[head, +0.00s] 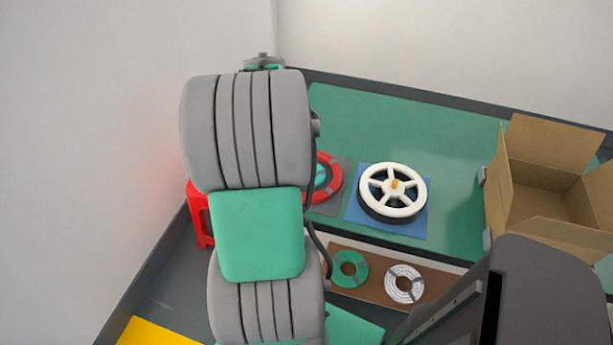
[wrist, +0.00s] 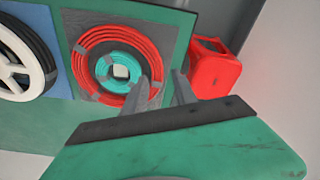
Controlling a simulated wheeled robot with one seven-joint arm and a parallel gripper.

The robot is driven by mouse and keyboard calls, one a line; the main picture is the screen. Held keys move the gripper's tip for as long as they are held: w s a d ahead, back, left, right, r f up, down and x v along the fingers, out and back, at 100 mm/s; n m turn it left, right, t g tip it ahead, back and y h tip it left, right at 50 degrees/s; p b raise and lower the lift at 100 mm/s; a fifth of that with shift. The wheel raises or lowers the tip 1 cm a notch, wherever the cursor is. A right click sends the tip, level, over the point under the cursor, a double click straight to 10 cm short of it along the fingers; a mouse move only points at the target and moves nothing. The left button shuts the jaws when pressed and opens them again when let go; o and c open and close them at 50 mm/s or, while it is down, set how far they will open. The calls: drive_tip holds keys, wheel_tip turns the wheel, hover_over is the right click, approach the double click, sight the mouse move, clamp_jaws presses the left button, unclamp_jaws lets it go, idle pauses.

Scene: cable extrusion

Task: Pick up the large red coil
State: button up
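The large red coil (wrist: 150,50) lies flat on a grey square mat (wrist: 180,22) on the green tabletop, with a smaller teal coil (wrist: 106,82) inside its ring. In the head view the red coil (head: 335,185) is partly hidden behind my arm. My gripper (wrist: 162,88) is open, its two fingers apart. In the wrist view the left finger overlaps the lower right part of the red ring, and the right finger shows just outside it. Nothing is seen held. I cannot tell how high the fingertips are above the coil. The head view hides the gripper behind my arm.
A white spool (head: 405,211) with black cable sits on a blue mat (head: 420,229) right of the coil. An open cardboard box (head: 525,188) stands at the far right. A red stool (wrist: 212,72) is beside the table. Green (head: 359,281) and white (head: 398,295) coils lie on a brown board.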

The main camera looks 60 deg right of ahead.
drive_tip(key=f, duration=0.2)
drive_tip(key=d+f, duration=0.1)
drive_tip(key=f, duration=0.4)
drive_tip(key=shift+d+f+p, duration=0.15)
drive_tip(key=shift+f+p, duration=0.15)
drive_tip(key=shift+f, duration=0.1)
clamp_jaws()
drive_tip(key=shift+r, duration=0.1)
